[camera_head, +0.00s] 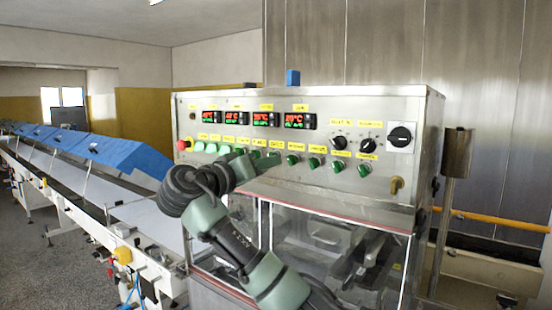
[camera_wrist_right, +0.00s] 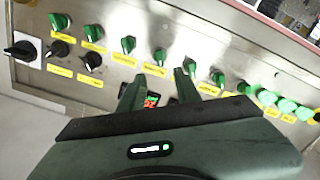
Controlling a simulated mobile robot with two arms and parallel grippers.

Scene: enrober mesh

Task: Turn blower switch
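The control panel (camera_head: 230,140) carries a row of green switches, with yellow labels too small to read, so I cannot tell which is the blower switch. My right gripper (camera_head: 268,162) is in front of the row, left of a green switch (camera_head: 292,159) in the head view. In the right wrist view my right gripper (camera_wrist_right: 159,82) has its two fingers apart with nothing between them. One green switch (camera_wrist_right: 160,56) shows just beyond the gap, and another green switch (camera_wrist_right: 190,64) is by the right fingertip. My left gripper is not in view.
Black knobs (camera_head: 368,145) and a large black rotary switch (camera_head: 401,136) are at the panel's right. A red button (camera_head: 182,145) is at its left end. Red-green displays (camera_head: 295,121) run above. A conveyor (camera_head: 130,215) with blue covers (camera_head: 125,155) lies left.

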